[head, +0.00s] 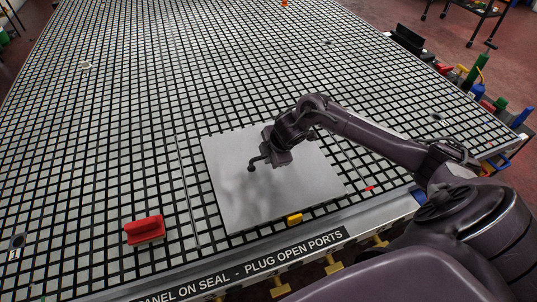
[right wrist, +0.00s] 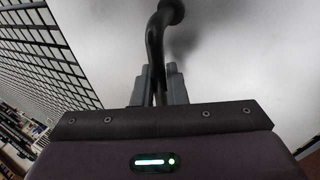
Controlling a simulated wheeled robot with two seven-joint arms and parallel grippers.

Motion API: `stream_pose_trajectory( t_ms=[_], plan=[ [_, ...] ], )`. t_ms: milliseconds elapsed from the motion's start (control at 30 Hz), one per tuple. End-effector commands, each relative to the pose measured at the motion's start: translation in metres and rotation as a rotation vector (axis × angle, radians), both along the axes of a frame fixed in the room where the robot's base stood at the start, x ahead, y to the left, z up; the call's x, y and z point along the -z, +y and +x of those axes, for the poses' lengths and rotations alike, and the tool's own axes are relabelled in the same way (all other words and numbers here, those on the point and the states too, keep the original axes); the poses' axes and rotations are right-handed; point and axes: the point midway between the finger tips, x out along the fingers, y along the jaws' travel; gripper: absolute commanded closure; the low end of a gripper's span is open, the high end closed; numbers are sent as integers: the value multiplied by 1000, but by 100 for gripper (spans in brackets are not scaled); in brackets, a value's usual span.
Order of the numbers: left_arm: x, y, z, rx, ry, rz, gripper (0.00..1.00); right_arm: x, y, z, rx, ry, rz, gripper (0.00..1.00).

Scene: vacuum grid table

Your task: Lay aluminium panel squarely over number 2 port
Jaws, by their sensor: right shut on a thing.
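The aluminium panel (head: 235,195) is a pale grey square sheet, level over the near part of the grid table. It also fills much of the right wrist view (right wrist: 245,70). I cannot tell whether it touches the table or hangs just above it. My right gripper (head: 266,157) is over the panel, shut on a dark bent handle (head: 253,163). In the right wrist view the handle (right wrist: 155,45) runs from between the fingers to a round end at the panel's face. No number 2 port shows; the panel may cover it. My left gripper is not in view.
A port marked 1 (head: 17,241) is at the near left of the grid table (head: 100,130). A red block (head: 144,229) stands left of the panel. A yellow block (head: 294,219) sits at its near edge. The table beyond is mostly clear.

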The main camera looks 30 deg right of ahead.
Motion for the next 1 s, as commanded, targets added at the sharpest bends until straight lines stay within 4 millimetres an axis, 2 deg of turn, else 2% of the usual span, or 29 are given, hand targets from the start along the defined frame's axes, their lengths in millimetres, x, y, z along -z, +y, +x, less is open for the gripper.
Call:
stream_pose_trajectory(
  t_ms=[467,1000],
  plan=[
    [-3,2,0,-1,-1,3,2,-2,0,1,1,-6,1,100],
    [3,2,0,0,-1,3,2,6,0,1,2,-6,2,100]
  ],
)
